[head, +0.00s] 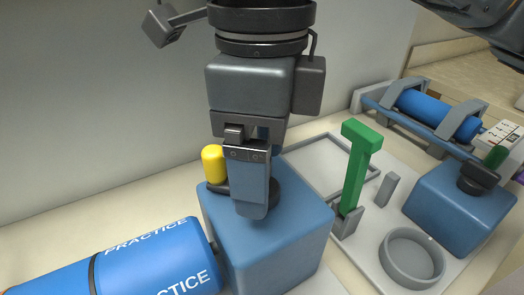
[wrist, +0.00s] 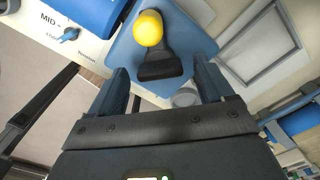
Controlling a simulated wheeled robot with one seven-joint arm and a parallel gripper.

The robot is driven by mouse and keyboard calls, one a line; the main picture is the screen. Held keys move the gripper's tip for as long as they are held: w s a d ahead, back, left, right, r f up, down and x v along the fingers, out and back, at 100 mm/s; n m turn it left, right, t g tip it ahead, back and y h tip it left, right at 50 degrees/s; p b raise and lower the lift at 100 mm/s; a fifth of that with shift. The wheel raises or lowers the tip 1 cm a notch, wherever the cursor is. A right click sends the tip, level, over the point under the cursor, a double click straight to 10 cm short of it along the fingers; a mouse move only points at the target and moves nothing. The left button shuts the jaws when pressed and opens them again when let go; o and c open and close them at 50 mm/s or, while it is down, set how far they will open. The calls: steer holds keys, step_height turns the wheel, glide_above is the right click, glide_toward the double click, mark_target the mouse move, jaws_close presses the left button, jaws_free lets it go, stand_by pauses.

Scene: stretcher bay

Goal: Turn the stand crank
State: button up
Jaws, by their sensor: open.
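A crank with a yellow knob (head: 213,165) and a dark arm sits on top of a blue block (head: 265,245) in the head view. In the wrist view, its yellow knob (wrist: 148,28) is at top centre and its dark arm (wrist: 160,66) runs down from it. My gripper (head: 256,205) is over the block, just right of the knob, and hides part of the crank. In the wrist view my gripper (wrist: 162,82) is open, one finger on each side of the dark arm's near end. I see no contact; the height gap is unclear.
A blue cylinder (head: 150,262) marked PRACTICE lies left of the block. To the right are a green T-shaped piece (head: 355,165), a grey round dish (head: 411,256), a second blue block (head: 460,210) with a green-knobbed crank, and a cradled blue cylinder (head: 438,113). A wall stands behind.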

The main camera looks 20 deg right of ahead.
steer(key=shift+c, duration=0.5)
steer(key=c, duration=0.9)
steer(key=shift+f+m+b, duration=0.2)
steer(key=shift+m+b, duration=0.2)
steer(key=shift+b, duration=0.3)
steer(key=shift+c, duration=0.2)
steer(key=shift+f+m+b, duration=0.1)
steer(key=shift+m+b, duration=0.7)
steer(key=shift+b, duration=0.35)
steer(key=shift+m+b, duration=0.8)
steer(key=shift+b, duration=0.1)
steer(key=shift+r+m, duration=0.3)
steer(key=shift+m, duration=0.2)
steer(key=o, duration=1)
steer(key=shift+o, duration=0.2)
